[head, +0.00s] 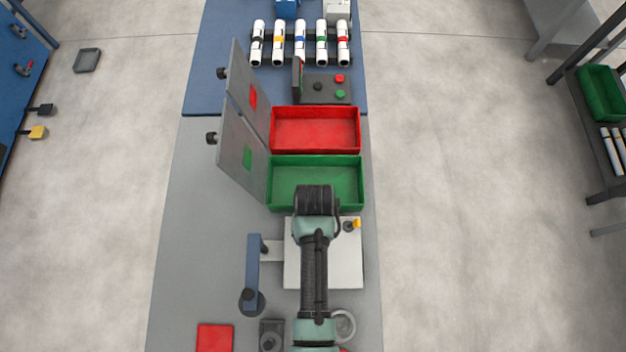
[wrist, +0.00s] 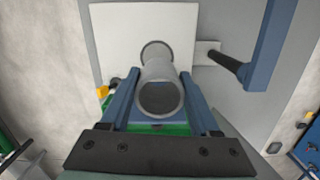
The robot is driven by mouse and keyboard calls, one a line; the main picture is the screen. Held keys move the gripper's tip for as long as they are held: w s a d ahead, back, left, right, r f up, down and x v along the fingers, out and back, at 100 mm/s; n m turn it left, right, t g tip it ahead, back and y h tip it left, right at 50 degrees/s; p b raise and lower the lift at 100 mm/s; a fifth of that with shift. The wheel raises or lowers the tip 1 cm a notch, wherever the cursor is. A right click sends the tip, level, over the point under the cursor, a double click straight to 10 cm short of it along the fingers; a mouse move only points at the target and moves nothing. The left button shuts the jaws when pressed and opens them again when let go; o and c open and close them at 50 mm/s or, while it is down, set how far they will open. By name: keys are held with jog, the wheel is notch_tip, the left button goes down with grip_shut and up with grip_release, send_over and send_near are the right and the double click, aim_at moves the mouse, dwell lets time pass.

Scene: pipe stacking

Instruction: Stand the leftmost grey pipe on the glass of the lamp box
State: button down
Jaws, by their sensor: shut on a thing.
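The lamp box is a white flat-topped box (head: 295,265) in the lower middle of the head view, with my arm across its middle. The wrist view also shows its white top (wrist: 115,40). My gripper (wrist: 160,88), with blue fingers, is shut on a grey pipe (wrist: 158,71) above the box. The pipe looks upright, its open upper end towards the wrist camera. Its far end lies over a dark round spot on the box, probably the glass, which the pipe mostly covers. I cannot tell whether they touch. In the head view my arm hides the gripper and held pipe.
A blue bar (head: 253,262) stands left of the box. Green (head: 273,190) and red (head: 315,150) trays lie beyond it, with grey panels (head: 242,155) raised at their left. A grey ring-shaped thing (head: 346,322) and a red square (head: 214,338) are nearer.

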jog(key=f+b, duration=0.3)
jog(key=b, duration=0.1)
jog(key=f+b, duration=0.2)
jog(key=shift+s+d+f, duration=0.2)
jog(key=shift+s+f, duration=0.05)
jog(key=shift+f, duration=0.05)
jog(key=shift+f+b, duration=0.65)
jog(key=shift+f, duration=0.4)
jog(key=shift+f+b, duration=0.4)
jog(key=shift+f, duration=0.2)
jog(key=shift+c, duration=0.2)
grip_release()
notch_tip(320, 180, up, 13)
jog(key=w+b, duration=0.1)
jog(key=shift+w, duration=0.25)
jog(key=shift+d+f, duration=0.1)
dwell(0.7)
